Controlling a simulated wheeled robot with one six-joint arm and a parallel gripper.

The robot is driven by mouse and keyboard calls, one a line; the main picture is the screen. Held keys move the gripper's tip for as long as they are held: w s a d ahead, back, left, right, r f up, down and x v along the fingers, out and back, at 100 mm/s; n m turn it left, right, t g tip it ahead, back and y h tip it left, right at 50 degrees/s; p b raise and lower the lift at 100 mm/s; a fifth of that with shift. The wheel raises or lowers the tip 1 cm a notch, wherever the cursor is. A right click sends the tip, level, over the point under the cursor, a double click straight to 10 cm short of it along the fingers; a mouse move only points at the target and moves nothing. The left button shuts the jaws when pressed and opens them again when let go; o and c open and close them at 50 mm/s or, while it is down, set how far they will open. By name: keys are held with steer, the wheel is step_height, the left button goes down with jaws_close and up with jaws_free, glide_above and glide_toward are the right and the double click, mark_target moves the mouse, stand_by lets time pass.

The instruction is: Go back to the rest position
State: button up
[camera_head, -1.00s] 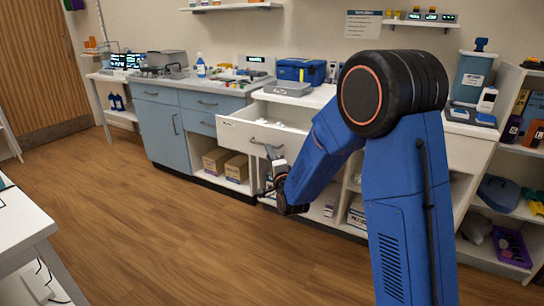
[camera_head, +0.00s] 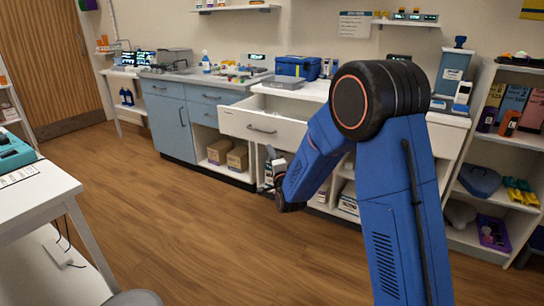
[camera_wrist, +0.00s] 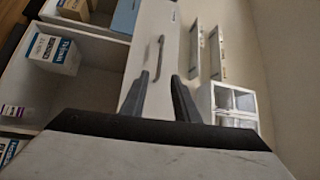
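My gripper (camera_wrist: 158,95) is open, with nothing between its two dark fingers in the wrist view. In the head view my gripper (camera_head: 270,165) hangs in front of the counter, just below and apart from the drawer handle (camera_head: 262,129). The white drawer (camera_head: 240,122) is pulled out from under the counter. In the wrist view the drawer handle (camera_wrist: 158,58) shows beyond the fingertips, untouched. My blue arm is bent and covers part of the counter and lower shelves.
A white table (camera_head: 45,205) with a teal device (camera_head: 12,150) stands at near left. A grey rounded thing (camera_head: 135,298) shows at the bottom edge. Shelves (camera_head: 520,140) stand at right. Cardboard boxes (camera_head: 237,158) sit under the counter. The wooden floor (camera_head: 190,230) in the middle is clear.

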stand_by(0.3)
steer(key=s+d+r+n+g+h, duration=0.1)
steer(key=s+d+r+n+g, duration=0.4)
steer(key=s, duration=0.4)
steer(key=s+d+r+n+g, duration=0.2)
steer(key=s+d, duration=0.4)
steer(key=s, duration=0.4)
steer(key=s+d+f+n+g, duration=0.1)
steer(key=s+d+n+g, duration=0.1)
steer(key=s, duration=1)
steer(key=s+d+f+n+g+h, duration=0.1)
steer(key=s+d+n+g, duration=0.2)
steer(key=s, duration=0.9)
steer(key=s+d+f+n+g+h, duration=0.1)
steer(key=s+d, duration=0.3)
steer(key=s, duration=0.8)
steer(key=shift+s+f+n+g, duration=0.3)
steer(key=shift+f+n+g, duration=0.25)
steer(key=shift+n+g, duration=0.25)
